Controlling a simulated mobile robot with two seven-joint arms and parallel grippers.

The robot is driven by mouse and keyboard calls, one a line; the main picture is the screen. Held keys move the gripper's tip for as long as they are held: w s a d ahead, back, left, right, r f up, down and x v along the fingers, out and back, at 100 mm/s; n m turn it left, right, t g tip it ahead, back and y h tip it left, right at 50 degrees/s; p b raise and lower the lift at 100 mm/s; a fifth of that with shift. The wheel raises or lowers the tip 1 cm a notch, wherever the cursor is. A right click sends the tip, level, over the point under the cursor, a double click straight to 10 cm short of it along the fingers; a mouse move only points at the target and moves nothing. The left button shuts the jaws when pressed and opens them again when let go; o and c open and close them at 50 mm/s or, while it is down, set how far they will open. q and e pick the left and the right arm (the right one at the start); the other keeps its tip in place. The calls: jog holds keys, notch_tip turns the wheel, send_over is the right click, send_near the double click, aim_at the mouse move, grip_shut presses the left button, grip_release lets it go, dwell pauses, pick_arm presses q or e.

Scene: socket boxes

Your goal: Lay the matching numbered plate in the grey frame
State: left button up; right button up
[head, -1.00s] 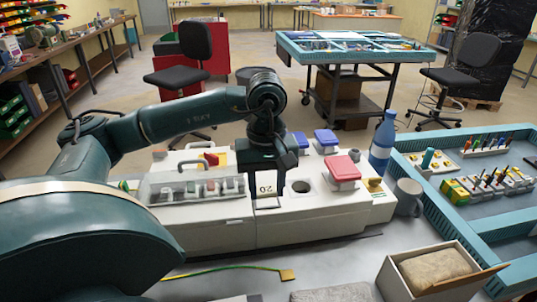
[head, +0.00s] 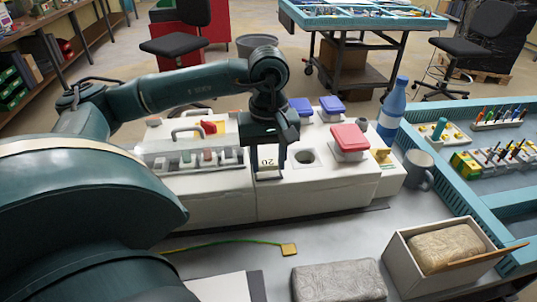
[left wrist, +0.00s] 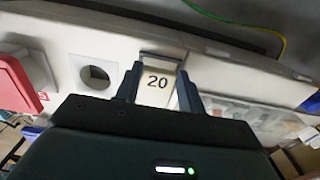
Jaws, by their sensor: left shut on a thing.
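My left gripper (head: 269,160) is over the middle of the white socket box and is shut on a white plate marked 20 (head: 268,154). In the left wrist view the plate (left wrist: 157,82) sits between the two dark fingertips (left wrist: 158,92), its number upright in that picture. A grey frame (left wrist: 163,61) shows at the plate's far edge, on the box's face. The fingers hide part of the plate and frame. I cannot tell whether the plate rests in the frame or is just above it. My right gripper is not in view.
A round socket (head: 305,157) and a red-lidded switch (head: 349,138) are right of the gripper. A clear cover with a handle (head: 190,158) is to the left. A blue bottle (head: 393,108), a mug (head: 418,168) and an open box (head: 440,245) stand on the right.

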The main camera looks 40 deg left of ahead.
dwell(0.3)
pick_arm(q)
jog(key=shift+d+f, duration=0.1)
dwell(0.5)
jog(key=shift+f+b, duration=0.15)
jog(key=shift+b, duration=0.25)
jog(key=shift+f+b, duration=0.35)
jog(key=shift+b, duration=0.1)
